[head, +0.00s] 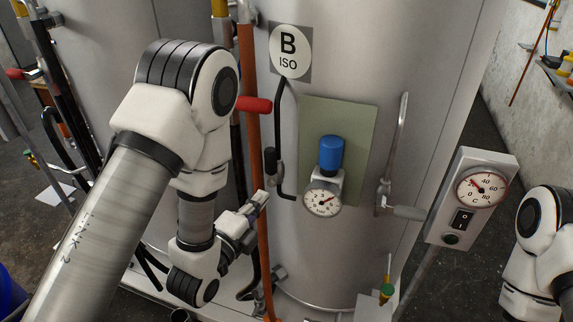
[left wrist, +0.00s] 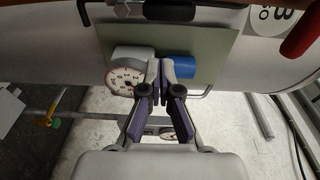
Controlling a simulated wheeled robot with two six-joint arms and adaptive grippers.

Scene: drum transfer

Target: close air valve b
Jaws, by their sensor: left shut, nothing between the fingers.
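Tank B (head: 350,60) carries a round "B ISO" label (head: 288,42). A red lever handle (head: 253,104) sticks out to the right beside the orange pipe, left of the tank; it looks roughly level. It also shows in the left wrist view (left wrist: 301,36). I cannot tell for certain that it is the air valve. A blue knob (head: 331,154) sits above a round gauge (head: 322,198) on a green plate. My left gripper (head: 262,198) is shut and empty, below the red handle and left of the gauge. In the left wrist view its fingertips (left wrist: 160,66) overlap the gauge and knob. My right gripper is out of view.
A grey control box (head: 468,200) with a temperature dial and switch stands at the right. A metal handle (head: 395,160) is on the tank's side. A black hose (head: 281,135) runs down near my left gripper. Another red handle (head: 15,73) is far left.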

